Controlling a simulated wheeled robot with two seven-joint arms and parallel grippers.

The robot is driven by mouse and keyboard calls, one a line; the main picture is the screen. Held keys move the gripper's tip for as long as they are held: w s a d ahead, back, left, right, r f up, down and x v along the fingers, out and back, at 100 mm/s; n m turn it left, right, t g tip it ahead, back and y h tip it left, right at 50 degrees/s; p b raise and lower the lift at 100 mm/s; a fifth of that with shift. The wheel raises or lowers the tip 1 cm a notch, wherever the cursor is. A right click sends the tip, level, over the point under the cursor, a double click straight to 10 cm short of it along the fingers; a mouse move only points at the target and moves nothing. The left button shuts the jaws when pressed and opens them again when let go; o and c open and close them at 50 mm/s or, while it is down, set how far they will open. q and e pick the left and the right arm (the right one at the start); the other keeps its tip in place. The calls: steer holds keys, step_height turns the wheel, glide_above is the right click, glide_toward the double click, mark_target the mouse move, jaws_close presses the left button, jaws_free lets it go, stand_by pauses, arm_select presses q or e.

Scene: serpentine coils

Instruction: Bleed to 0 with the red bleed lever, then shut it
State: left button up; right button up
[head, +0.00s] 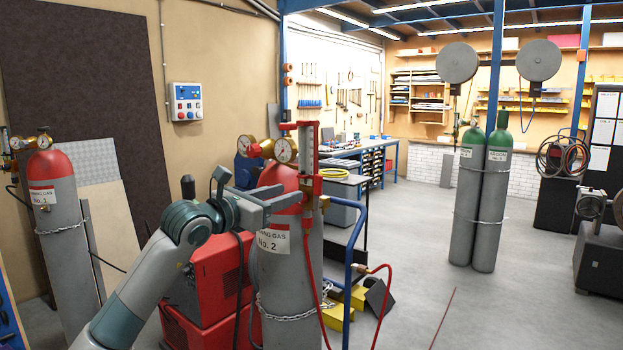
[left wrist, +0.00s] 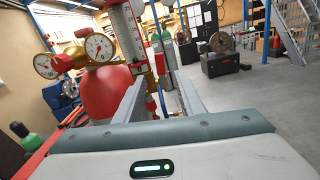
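The No. 2 gas cylinder (head: 290,270), grey with a red top, carries a brass regulator with two round gauges (head: 285,150) and a clear upright tube in a red frame (head: 308,150). The gauges also show in the left wrist view (left wrist: 99,46); their needles are too small to read surely. A small red part (left wrist: 165,84) near the brass fitting shows between my fingers; I cannot tell surely that it is the bleed lever or how it is turned. My left gripper (head: 285,198) is open in front of the cylinder top, its fingers apart (left wrist: 160,98). My right gripper is out of view.
A red hose (head: 308,250) hangs from the regulator, beside a blue rail (head: 354,260). A red machine (head: 215,280) stands behind my left arm. The No. 1 cylinder (head: 72,240) is at the left, two green-topped cylinders (head: 485,200) farther right. Floor at right is mostly clear.

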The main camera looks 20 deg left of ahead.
mark_target(317, 184)
arm_select(q)
steer(key=p+x, duration=0.4)
steer(key=x, duration=0.5)
steer(key=shift+w+d+p, duration=0.1)
steer(key=shift+w+p, duration=0.25)
steer(key=shift+p, duration=0.05)
steer(key=shift+w+d+f, duration=0.1)
steer(key=shift+w+d, duration=0.05)
steer(key=shift+w, duration=0.35)
jaws_close()
